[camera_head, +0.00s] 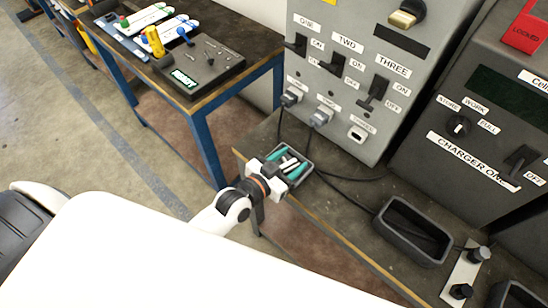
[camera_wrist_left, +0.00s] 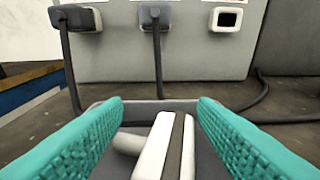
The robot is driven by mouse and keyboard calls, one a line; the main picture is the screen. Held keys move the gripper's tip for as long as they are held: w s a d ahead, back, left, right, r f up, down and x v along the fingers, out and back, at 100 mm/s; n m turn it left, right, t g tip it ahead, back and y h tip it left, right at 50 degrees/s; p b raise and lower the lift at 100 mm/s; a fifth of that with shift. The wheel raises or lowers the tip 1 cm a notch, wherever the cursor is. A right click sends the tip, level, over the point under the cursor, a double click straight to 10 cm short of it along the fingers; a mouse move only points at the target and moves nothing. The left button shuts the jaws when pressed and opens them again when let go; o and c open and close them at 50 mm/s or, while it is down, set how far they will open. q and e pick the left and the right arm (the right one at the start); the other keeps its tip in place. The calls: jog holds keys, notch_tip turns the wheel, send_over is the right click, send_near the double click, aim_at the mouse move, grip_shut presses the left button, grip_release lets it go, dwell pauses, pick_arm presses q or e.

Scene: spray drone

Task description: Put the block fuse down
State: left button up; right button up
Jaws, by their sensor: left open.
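My left gripper (camera_head: 288,163) has teal finger pads and hangs over a small grey tray (camera_head: 306,178) at the edge of the bench. In the left wrist view its two fingers (camera_wrist_left: 160,130) are wide apart. Between and below them lie pale pieces: a long white block (camera_wrist_left: 153,150), a narrower pale block (camera_wrist_left: 188,152) to its right, and a rounded pale piece (camera_wrist_left: 128,143) to its left. I see no finger touching them. Which one is the block fuse I cannot tell. The tray's far rim (camera_wrist_left: 120,104) shows past the fingertips. My right gripper is out of view.
A grey switch panel (camera_head: 340,80) with plugs and cables stands behind the tray. A charger cabinet (camera_head: 470,130) is at the right. Another table (camera_head: 226,95) holds tools at upper left.

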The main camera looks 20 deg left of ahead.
pick_arm(q)
jog(key=b+v, duration=0.1)
jog(key=v, duration=1.1)
jog(key=shift+r, duration=0.2)
jog(key=s+a+f+n+g+y, duration=0.1)
jog(key=s+a+f+g+y, duration=0.15)
jog(key=f, duration=1.05)
jog(key=s+a+f+g+y, duration=0.2)
jog(key=s+a+f+g, duration=0.1)
jog(key=f, duration=1.1)
jog(key=s+f+n+g+y, duration=0.1)
jog(key=s+f+g, duration=0.7)
jog(key=s+f, duration=1)
jog(key=s+a, duration=0.1)
jog(key=s, duration=0.2)
jog(key=shift+f, duration=0.15)
jog(key=shift+y, duration=0.25)
